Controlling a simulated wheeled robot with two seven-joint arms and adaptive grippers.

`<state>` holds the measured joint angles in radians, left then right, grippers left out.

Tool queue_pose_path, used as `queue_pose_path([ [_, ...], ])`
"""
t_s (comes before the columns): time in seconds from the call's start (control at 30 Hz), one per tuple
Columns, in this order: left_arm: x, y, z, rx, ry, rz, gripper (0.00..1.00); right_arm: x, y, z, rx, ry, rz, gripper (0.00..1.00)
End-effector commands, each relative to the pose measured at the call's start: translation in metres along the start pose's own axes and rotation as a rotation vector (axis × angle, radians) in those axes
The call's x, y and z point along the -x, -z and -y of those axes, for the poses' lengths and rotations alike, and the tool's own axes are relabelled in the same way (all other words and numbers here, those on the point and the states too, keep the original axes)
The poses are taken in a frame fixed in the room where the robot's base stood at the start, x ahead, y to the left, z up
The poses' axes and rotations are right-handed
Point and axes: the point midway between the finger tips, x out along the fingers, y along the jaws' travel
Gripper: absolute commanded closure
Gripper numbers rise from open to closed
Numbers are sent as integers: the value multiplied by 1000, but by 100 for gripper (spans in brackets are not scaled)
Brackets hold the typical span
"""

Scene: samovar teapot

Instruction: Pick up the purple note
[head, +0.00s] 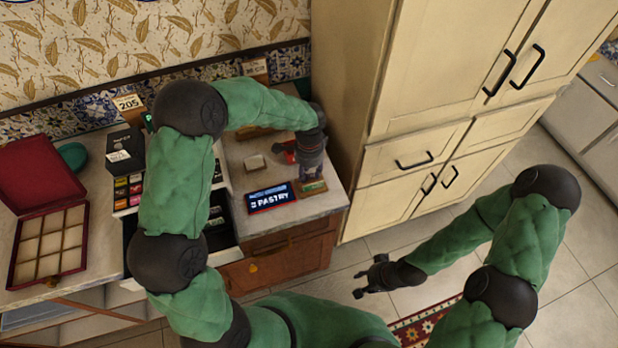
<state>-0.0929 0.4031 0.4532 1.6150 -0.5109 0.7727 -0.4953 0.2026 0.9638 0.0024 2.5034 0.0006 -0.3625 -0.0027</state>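I cannot make out a purple note in the head view. My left arm reaches over the counter, and its gripper (312,175) points down at the counter's right end, beside the tall cabinet. A small brown and green item (313,187) shows right at its fingertips. Whether the fingers are closed on anything is too small and hidden to tell. My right gripper (360,284) hangs over the tiled floor, away from the counter, with its fingers apart and empty.
A dark sign reading PASTRY (270,198) lies left of the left gripper, near a small beige block (255,162). An open red compartment box (50,245) sits at left. The cream cabinet (425,110) bounds the counter's right.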

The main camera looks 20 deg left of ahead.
Motion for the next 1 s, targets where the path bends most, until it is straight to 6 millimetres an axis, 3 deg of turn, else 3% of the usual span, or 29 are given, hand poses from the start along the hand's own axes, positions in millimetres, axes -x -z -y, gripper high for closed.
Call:
queue_pose_path([
  [0.1, -11, 0, 0, 0, 0, 0, 63, -3, 0, -1, 0, 0, 0, 60],
  [0.3, -11, 0, 0, 0, 1, -1, 63, -2, 0, -1, 0, 0, 0, 60],
  [0.5, -11, 0, 0, 0, 1, -1, 98, -2, 0, -1, 0, 0, 0, 60],
  [0.53, -11, 0, 0, 0, 0, -1, 100, -2, 0, -1, 0, 0, 0, 60],
  [1.0, -8, 0, 0, 0, 1, -1, 100, -2, 0, -1, 0, 0, 0, 60],
])
